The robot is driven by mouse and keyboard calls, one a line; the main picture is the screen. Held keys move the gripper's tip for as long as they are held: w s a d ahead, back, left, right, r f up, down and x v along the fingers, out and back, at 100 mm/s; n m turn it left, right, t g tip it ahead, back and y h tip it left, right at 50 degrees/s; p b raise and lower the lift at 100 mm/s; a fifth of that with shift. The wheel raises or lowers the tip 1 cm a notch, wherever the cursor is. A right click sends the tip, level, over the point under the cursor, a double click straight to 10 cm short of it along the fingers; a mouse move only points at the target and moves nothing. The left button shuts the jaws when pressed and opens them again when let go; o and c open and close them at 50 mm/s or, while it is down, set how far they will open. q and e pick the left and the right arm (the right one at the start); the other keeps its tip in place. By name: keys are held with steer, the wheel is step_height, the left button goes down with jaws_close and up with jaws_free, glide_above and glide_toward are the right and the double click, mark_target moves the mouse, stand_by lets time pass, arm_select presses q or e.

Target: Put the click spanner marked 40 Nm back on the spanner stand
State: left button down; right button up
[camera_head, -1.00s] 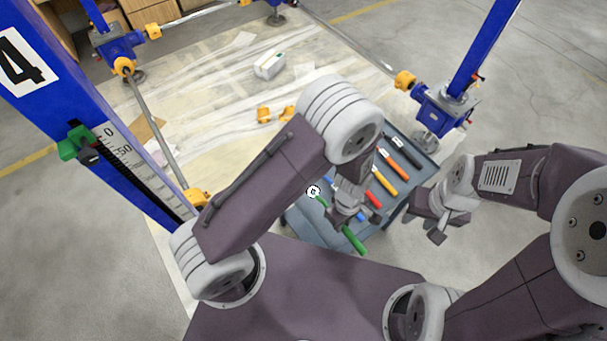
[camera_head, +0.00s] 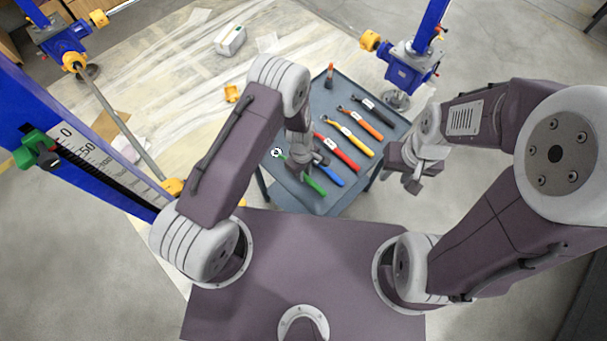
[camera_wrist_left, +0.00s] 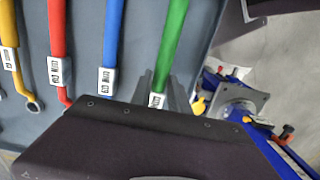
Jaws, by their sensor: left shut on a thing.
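The green spanner (camera_head: 314,187) is over the near left part of the grey-blue spanner stand (camera_head: 312,204), beside the blue spanner (camera_head: 330,176) and roughly parallel to it. Its ring end (camera_head: 276,152) shows left of my wrist. My left gripper (camera_head: 299,168) is shut on the green spanner. In the left wrist view my left gripper's fingers (camera_wrist_left: 163,92) flank the green spanner (camera_wrist_left: 175,45) near its white label (camera_wrist_left: 157,100), whose print is too small to read surely. I cannot tell whether the spanner touches the stand. My right gripper (camera_head: 412,184) hangs right of the stand; its jaw opening is unclear.
Red (camera_head: 338,153), yellow (camera_head: 350,136), orange (camera_head: 362,124) and black (camera_head: 374,109) spanners lie side by side on the stand. An orange-and-black tool (camera_head: 329,76) is at its far corner. Blue jack columns (camera_head: 100,165) stand left and at the back right (camera_head: 412,62).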

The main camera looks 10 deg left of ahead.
arm_select(q)
step_height(320, 180, down, 2)
steer(key=shift+w+f, duration=0.1)
steer(key=shift+w, duration=0.05)
steer(key=shift+f, duration=0.15)
steer(key=c, duration=1.3)
jaws_free()
steer(key=shift+o, duration=0.2)
step_height(320, 180, up, 12)
steer(key=shift+a+r, duration=0.25)
steer(key=shift+w, duration=0.1)
